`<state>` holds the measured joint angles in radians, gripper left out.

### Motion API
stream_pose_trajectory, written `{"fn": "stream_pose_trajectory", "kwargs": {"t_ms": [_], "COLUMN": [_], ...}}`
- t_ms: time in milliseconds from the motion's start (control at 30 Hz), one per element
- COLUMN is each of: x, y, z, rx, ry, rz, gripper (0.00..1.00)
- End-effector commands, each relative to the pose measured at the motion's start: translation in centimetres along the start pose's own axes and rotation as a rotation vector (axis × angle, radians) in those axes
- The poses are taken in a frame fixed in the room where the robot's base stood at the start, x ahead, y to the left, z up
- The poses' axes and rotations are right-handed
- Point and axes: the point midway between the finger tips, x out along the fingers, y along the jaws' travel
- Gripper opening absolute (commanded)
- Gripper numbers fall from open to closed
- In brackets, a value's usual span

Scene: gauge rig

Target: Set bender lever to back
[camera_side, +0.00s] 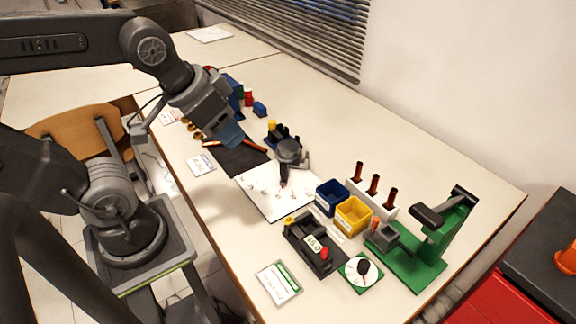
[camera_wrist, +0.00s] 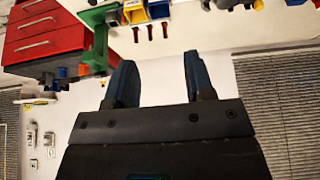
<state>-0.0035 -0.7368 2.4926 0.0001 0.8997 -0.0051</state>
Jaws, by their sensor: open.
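The green bench device (camera_side: 432,245) stands at the right end of the table, with a black bar-shaped handle (camera_side: 427,216) on it. It may be the bender; no label on it can be read. In the wrist view the green device (camera_wrist: 98,17) is upside down at the top left. A round grey device (camera_side: 288,150) with a dark arm stands by the white sheet. I cannot tell which part is the bender lever. My gripper (camera_side: 232,138) is above the dark mat, well left of the green device. Its blue fingers (camera_wrist: 161,82) are apart and empty.
A blue bin (camera_side: 332,195), a yellow bin (camera_side: 353,215) and several brown-topped posts (camera_side: 374,184) stand left of the green device. A black fixture (camera_side: 313,244) and a dial with a black knob (camera_side: 362,268) are in front. The table's back right is clear.

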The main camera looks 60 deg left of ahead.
Motion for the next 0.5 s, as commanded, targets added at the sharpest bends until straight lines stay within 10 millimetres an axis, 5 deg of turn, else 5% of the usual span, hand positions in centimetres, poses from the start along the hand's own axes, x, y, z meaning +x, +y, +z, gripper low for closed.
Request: {"fn": "stream_pose_trajectory", "kwargs": {"t_ms": [267, 500], "x": [3.8, 10.7], "y": [-2.2, -6.0], "z": [-4.9, -9.3], "rx": [-0.173, -0.386], "ry": [-0.138, -0.285], "rz": [-0.042, -0.095], "gripper": [0.49, 0.49]}}
